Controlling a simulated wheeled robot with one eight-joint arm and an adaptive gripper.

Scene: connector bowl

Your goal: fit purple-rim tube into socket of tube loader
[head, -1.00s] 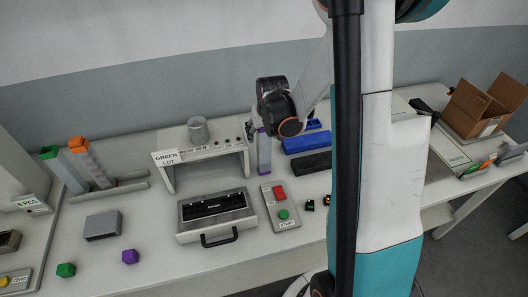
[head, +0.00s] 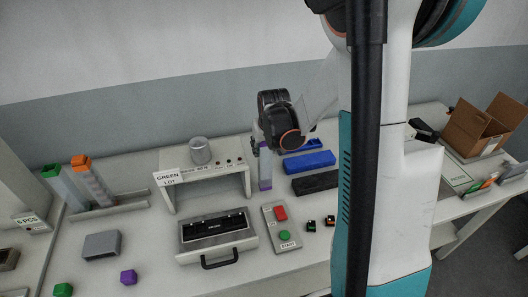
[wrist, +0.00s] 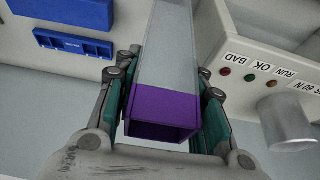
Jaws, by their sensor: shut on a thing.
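The purple-rim tube (head: 265,173) is a long translucent grey tube with purple ends. My gripper (wrist: 165,110) is shut on it, one teal finger on each side of its purple rim (wrist: 163,112) in the wrist view. In the head view my gripper (head: 264,145) holds the tube upright, beside the right leg of a grey arch-shaped stand (head: 215,171). I cannot tell whether its lower end touches the bench. The stand carries a grey cylinder (head: 200,151) and a "GREEN LOT" sign. I cannot tell for sure which fixture is the tube loader, and no socket shows clearly.
A rack (head: 105,203) at left holds green- and orange-topped tubes. A handled grey device (head: 216,241) and a button box (head: 280,229) stand in front of the stand. Blue (head: 309,161) and black (head: 316,182) trays lie right of the tube. My arm hides part of the bench.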

